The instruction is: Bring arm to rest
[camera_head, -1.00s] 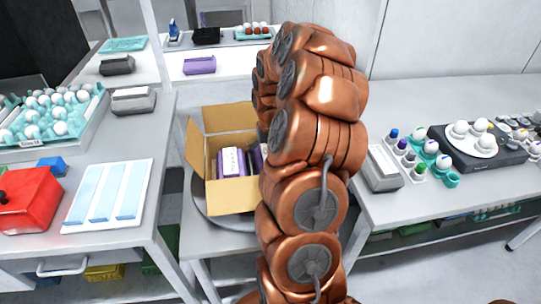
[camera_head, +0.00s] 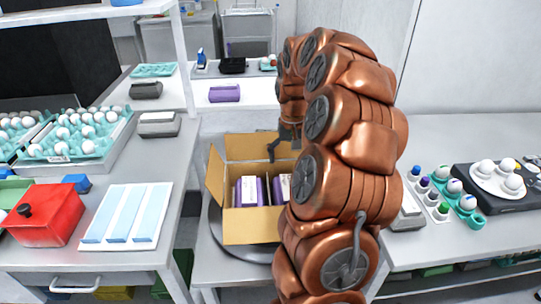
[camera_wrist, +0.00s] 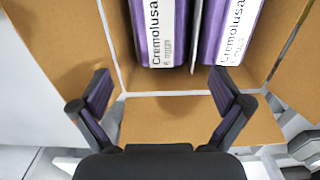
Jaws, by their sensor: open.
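My copper-coloured arm (camera_head: 345,150) arches up in the middle of the head view. My gripper (camera_wrist: 163,92) shows in the wrist view with its two dark, purple-padded fingers spread apart and nothing between them. In the head view, part of the gripper (camera_head: 285,140) shows at the far edge of the open cardboard box (camera_head: 245,228). The box holds two purple egg cartons with white labels, a left one (camera_wrist: 162,30) and a right one (camera_wrist: 225,30). The fingers are apart from the cartons, over the box's side.
The box stands on a round grey turntable (camera_head: 228,240). On the left table are a tray of white eggs (camera_head: 80,155), a red box (camera_head: 45,215) and a white panel (camera_head: 125,215). On the right are egg cups and a dark scale-like device (camera_head: 480,205). A purple carton (camera_head: 224,94) lies behind.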

